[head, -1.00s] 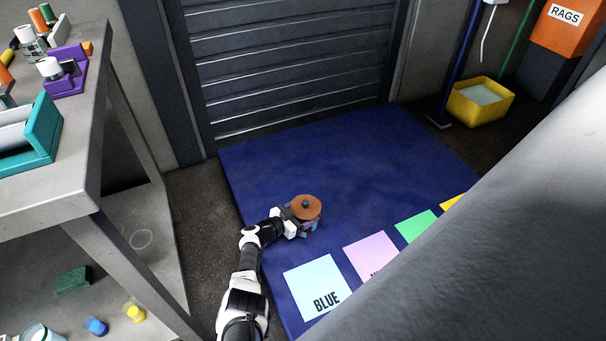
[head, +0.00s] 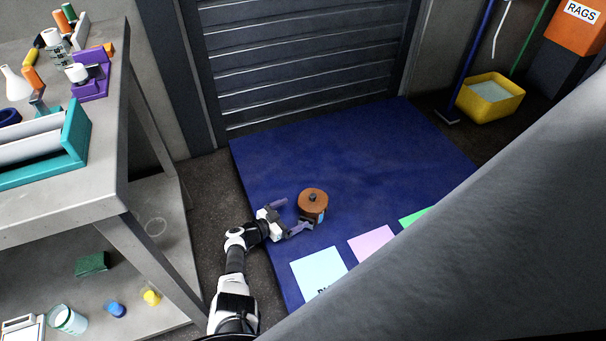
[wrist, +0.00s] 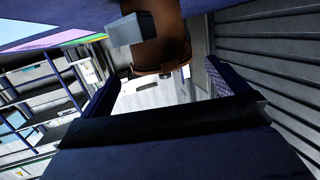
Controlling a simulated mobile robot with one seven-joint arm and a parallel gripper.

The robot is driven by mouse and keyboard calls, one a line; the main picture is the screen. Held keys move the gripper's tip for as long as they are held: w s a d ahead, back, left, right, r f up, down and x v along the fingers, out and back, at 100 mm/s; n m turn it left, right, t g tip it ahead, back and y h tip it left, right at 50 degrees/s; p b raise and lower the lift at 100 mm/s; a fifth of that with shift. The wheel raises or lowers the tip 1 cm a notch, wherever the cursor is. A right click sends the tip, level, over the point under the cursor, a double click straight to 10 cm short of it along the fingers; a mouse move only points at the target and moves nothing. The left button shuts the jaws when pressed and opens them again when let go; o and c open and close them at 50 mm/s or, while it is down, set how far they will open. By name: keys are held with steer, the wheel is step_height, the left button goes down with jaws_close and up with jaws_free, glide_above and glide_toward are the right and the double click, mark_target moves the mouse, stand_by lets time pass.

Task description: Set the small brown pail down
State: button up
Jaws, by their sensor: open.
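The small brown pail (head: 312,203) stands on the blue mat (head: 355,150), its round brown lid with a dark knob facing up. A small pale patch shows on its side. My gripper (head: 291,216) is open, just left of the pail, with its fingers spread and a gap between its palm and the pail. In the wrist view the pail (wrist: 160,45) appears at the top, beyond the two finger tips (wrist: 158,75), with a grey block on its side. Whether a finger still touches it I cannot tell.
Coloured sheets, pale blue (head: 318,270), pink (head: 371,243) and green (head: 413,215), lie on the mat's front part. A grey workbench (head: 110,190) stands at left. A yellow bucket (head: 490,97) is at back right. The mat behind the pail is clear.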

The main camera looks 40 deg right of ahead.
steer(key=shift+p+v, duration=0.35)
steer(key=shift+v, duration=1.3)
steer(key=shift+c, duration=0.2)
